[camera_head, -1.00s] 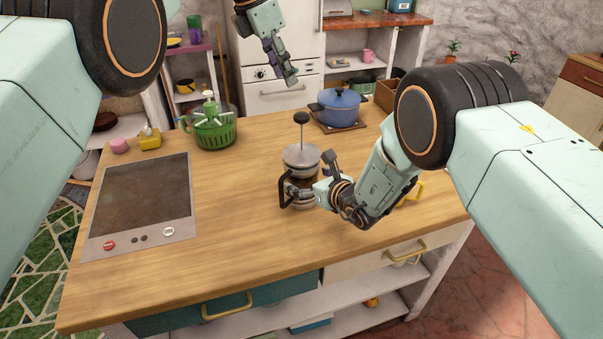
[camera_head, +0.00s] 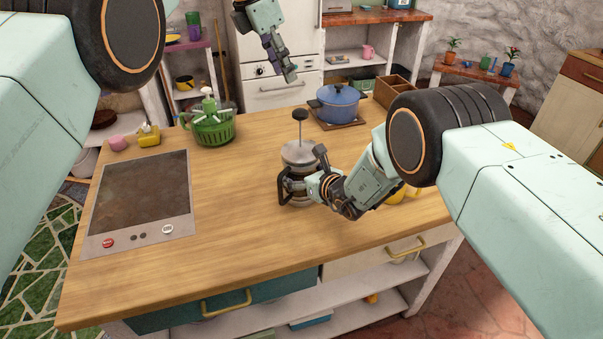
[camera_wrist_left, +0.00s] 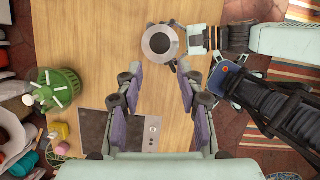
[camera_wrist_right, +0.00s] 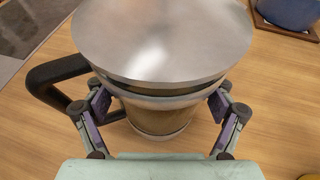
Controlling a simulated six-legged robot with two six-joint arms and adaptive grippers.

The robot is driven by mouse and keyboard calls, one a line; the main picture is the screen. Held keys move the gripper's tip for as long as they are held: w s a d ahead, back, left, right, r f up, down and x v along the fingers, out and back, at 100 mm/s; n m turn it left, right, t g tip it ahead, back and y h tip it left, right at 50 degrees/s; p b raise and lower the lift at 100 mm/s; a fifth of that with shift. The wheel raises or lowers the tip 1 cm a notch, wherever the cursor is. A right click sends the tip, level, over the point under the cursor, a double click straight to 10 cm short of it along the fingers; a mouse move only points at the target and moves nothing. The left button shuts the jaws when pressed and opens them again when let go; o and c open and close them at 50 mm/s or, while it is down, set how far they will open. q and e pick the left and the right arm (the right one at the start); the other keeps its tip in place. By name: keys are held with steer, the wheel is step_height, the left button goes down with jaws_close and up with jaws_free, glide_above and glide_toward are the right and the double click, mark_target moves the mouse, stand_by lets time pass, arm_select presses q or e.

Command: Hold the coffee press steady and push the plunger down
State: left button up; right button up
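The coffee press (camera_head: 299,158) stands upright on the wooden counter, its black plunger knob (camera_head: 300,114) raised high on a thin rod above the metal lid. Its black handle (camera_wrist_right: 62,82) points left in the right wrist view. My right gripper (camera_wrist_right: 158,105) has its spread fingers on either side of the press body, below the lid rim; firm contact cannot be made out. My left gripper (camera_head: 288,78) hangs above the counter's far side, clear of the press. In the left wrist view its fingers (camera_wrist_left: 163,85) are apart and empty, with the press (camera_wrist_left: 160,42) beyond them.
A blue pot (camera_head: 338,103) stands behind the press at the right. A green basket (camera_head: 212,128) and a yellow item (camera_head: 149,136) are at the back left. A dark cooktop (camera_head: 140,200) lies at left. The counter between cooktop and press is clear.

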mark_target(304, 108)
arm_select(q)
steer(key=shift+c, duration=0.3)
arm_select(e)
steer(key=c, duration=1.1)
arm_select(q)
steer(key=shift+d+r, duration=0.1)
steer(key=shift+r, duration=0.15)
steer(key=shift+c, duration=0.7)
steer(key=shift+s+d+r, duration=0.15)
steer(key=shift+s+d, duration=0.1)
steer(key=shift+d, duration=0.25)
steer(key=shift+c, duration=0.8)
steer(key=m, duration=0.4)
steer(key=shift+d+m, duration=0.3)
steer(key=shift+d, duration=0.1)
jaws_close()
arm_select(e)
steer(key=shift+r, duration=0.1)
arm_select(q)
steer(key=shift+w+d+f+m+t+y, duration=0.2)
steer(key=shift+f+m, duration=1.05)
steer(key=shift+m, duration=3.25)
steer(key=shift+w+d+f+m+t, duration=0.35)
steer(key=shift+f+m, duration=0.95)
steer(key=shift+m, duration=3.2)
steer(key=shift+w+d+f+m+t+y, duration=0.25)
steer(key=shift+f+m, duration=1)
steer(key=shift+m, duration=3.25)
